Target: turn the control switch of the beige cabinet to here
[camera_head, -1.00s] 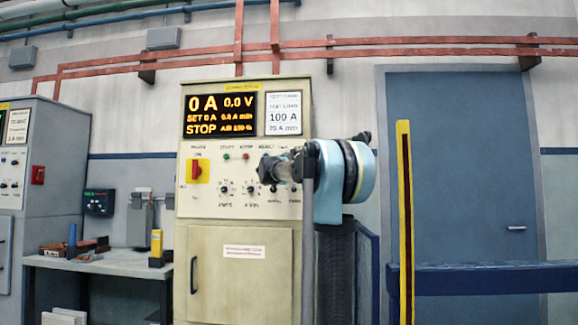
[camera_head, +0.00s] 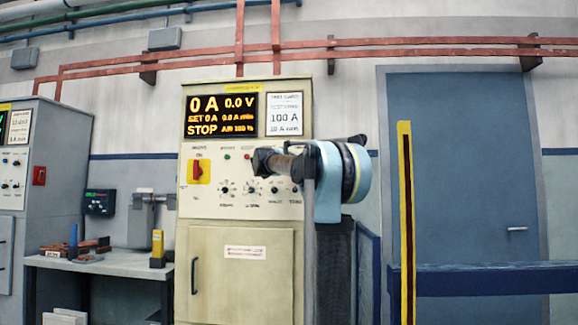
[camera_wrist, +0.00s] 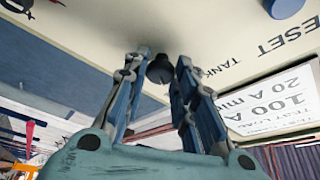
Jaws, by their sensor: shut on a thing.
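The beige cabinet (camera_head: 212,240) stands left of centre in the head view, with a dark display, a red switch on a yellow plate and a row of small knobs on its panel. My gripper (camera_head: 262,161) is at the upper right of this panel and hides part of it. In the wrist view, the fingertips of my gripper (camera_wrist: 161,60) are on both sides of a small black control knob (camera_wrist: 160,72) and shut on it. The word TANK is printed beside the knob. Its pointer direction cannot be made out.
A yellow post (camera_head: 405,220) and a blue rail (camera_head: 480,280) stand to the right, before a blue door (camera_head: 460,170). A workbench (camera_head: 110,264) with tools and a grey cabinet (camera_head: 50,190) are at left.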

